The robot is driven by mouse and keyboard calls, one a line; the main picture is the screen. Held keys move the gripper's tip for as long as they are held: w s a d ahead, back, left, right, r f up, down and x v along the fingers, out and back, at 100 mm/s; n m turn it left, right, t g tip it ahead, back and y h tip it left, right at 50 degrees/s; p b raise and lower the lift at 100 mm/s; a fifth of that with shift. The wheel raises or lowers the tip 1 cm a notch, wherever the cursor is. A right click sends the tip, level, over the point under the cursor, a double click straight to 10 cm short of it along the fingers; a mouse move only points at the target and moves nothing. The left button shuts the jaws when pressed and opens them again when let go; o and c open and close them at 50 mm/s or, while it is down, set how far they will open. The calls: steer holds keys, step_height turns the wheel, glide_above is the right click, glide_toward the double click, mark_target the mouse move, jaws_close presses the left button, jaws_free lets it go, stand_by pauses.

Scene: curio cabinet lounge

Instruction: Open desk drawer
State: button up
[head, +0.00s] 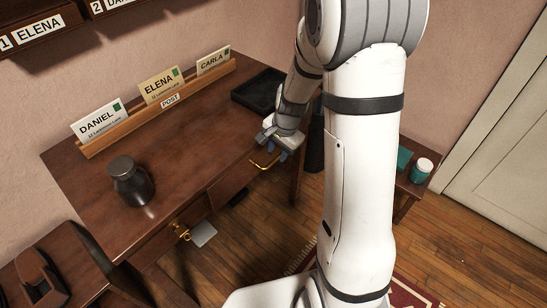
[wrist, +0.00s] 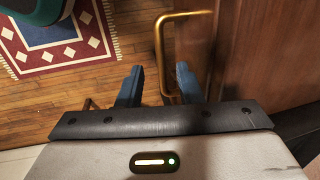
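The dark wooden desk (head: 225,125) has a front with two drawers. The right drawer (head: 232,184) looks shut and has a brass bar handle (head: 265,164); the handle also shows large in the wrist view (wrist: 160,45). The left drawer (head: 160,238) also looks shut, with brass hardware (head: 180,230) on its front. My gripper (head: 276,148) is at the right drawer's handle. In the wrist view my gripper (wrist: 159,72) has its two blue fingers apart, with the handle's bar reaching between them, nearer the right finger. I cannot tell whether it touches.
A dark jar (head: 130,182) stands on the desk. A wooden letter rack (head: 160,108) with named cards and a black tray (head: 259,90) are at the back. A side table with a white-lidded teal jar (head: 421,170) is at right. A patterned rug (wrist: 60,40) lies on the floor.

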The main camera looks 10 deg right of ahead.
mark_target(275, 160)
steer(key=shift+w+a+f, duration=0.1)
steer(key=shift+w+f, duration=0.05)
steer(key=shift+f, duration=0.65)
steer(key=shift+w+a+f, duration=0.1)
steer(key=shift+f, duration=0.7)
steer(key=shift+c, duration=0.3)
jaws_close()
